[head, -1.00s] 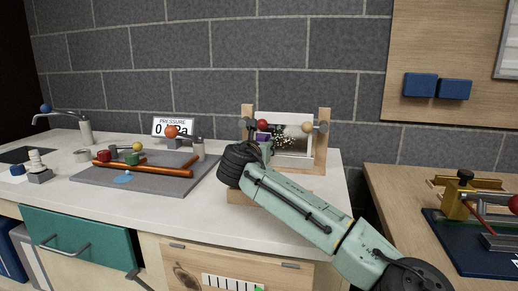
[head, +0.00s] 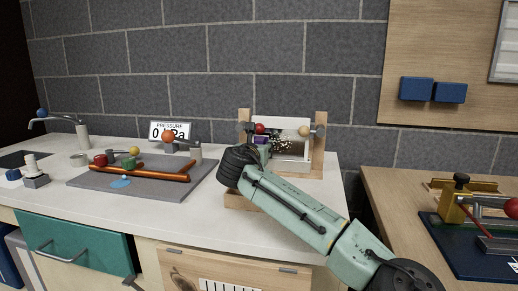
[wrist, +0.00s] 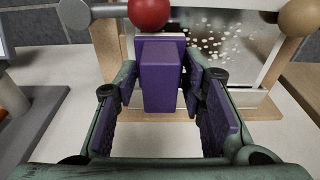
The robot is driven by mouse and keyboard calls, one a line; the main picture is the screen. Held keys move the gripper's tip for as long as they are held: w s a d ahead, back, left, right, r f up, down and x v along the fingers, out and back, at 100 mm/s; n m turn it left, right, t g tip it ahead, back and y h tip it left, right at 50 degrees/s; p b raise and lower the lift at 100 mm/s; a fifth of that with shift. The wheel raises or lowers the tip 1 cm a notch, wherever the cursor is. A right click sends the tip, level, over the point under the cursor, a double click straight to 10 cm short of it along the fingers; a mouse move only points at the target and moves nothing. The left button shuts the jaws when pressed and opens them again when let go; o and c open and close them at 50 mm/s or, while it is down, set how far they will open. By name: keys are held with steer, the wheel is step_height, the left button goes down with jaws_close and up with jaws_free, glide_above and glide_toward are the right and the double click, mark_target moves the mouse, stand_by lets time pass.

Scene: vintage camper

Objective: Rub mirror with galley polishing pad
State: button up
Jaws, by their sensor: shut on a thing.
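The mirror (head: 291,150) is a pale-edged panel in a wooden stand on the counter, with a red knob (head: 260,128) at left and a tan knob (head: 304,131) at right. White specks cover part of its face, which also shows in the wrist view (wrist: 232,48). My gripper (wrist: 163,82) is shut on the purple polishing pad (wrist: 160,78), which stands up between the fingers before the mirror's left part. I cannot tell whether the pad touches the glass. In the head view my wrist hides most of the gripper; a bit of the pad (head: 261,140) shows.
A grey board (head: 90,180) with orange bars (head: 150,172), a faucet and coloured knobs lies left of the stand. A pressure sign (head: 170,130) stands behind it. A wooden table (head: 390,200) with a yellow fixture is at right. The stand's posts flank the mirror.

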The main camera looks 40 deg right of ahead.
mark_target(296, 145)
steer(key=shift+p+x, duration=0.8)
steer(key=shift+x, duration=0.25)
steer(key=shift+d+r, duration=0.1)
steer(key=shift+r, duration=0.1)
steer(key=shift+s+d+p, duration=0.75)
steer(key=shift+s+d, duration=0.4)
steer(key=shift+s, duration=0.2)
steer(key=shift+s+d+p, duration=0.75)
steer(key=shift+s+d, duration=0.35)
steer(key=shift+s, duration=0.25)
steer(key=shift+s+d+p, duration=0.75)
steer(key=shift+s+d, duration=0.4)
steer(key=shift+s, duration=0.2)
steer(key=shift+r, duration=0.1)
steer(key=shift+w+p, duration=0.1)
steer(key=shift+p, duration=0.2)
